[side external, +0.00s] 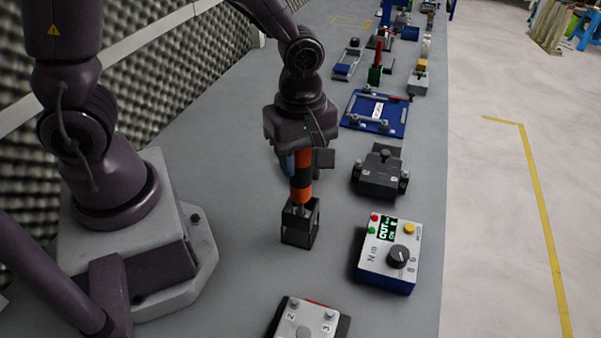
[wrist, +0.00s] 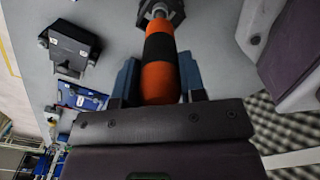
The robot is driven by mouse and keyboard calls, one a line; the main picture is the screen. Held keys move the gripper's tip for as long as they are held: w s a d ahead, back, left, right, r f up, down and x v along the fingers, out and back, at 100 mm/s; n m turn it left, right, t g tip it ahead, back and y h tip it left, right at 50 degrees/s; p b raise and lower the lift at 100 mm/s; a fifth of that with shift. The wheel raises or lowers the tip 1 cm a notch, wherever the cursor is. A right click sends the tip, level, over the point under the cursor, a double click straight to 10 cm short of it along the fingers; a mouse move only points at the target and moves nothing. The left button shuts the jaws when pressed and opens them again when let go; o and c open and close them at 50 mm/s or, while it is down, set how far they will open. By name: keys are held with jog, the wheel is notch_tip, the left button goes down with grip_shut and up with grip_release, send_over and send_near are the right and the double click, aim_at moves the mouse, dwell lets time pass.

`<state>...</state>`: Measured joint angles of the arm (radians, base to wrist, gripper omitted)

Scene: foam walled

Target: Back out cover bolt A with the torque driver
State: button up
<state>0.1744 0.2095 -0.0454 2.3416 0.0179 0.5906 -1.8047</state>
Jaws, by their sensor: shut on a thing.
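My gripper (side external: 303,162) is shut on the orange and black torque driver (side external: 302,188), which hangs upright, tip down. In the wrist view the driver (wrist: 160,62) sits between the two blue fingers of my gripper (wrist: 160,82). The driver's lower end is at a small black open-framed stand (side external: 300,236); I cannot tell whether it still rests in it. A dark grey housing (side external: 380,173) with a cover and side knobs stands to the right, apart from the driver. It also shows in the wrist view (wrist: 72,48). Its lettering is too small to read, so I cannot single out bolt A.
A white-faced control box (side external: 388,255) with a dial and lit display stands right of the stand. A numbered plate (side external: 307,318) lies at the front. A blue tray (side external: 375,112) and several fixtures line the bench behind. Foam wall (side external: 190,60) is on the left.

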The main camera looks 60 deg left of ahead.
notch_tip(320, 180, up, 15)
dwell(1.4)
jog(key=w+f, duration=0.4)
jog(key=w, duration=0.8)
jog(key=w+a+f, duration=0.1)
jog(key=w+f, duration=0.3)
jog(key=w, duration=0.9)
jog(key=shift+w, duration=0.1)
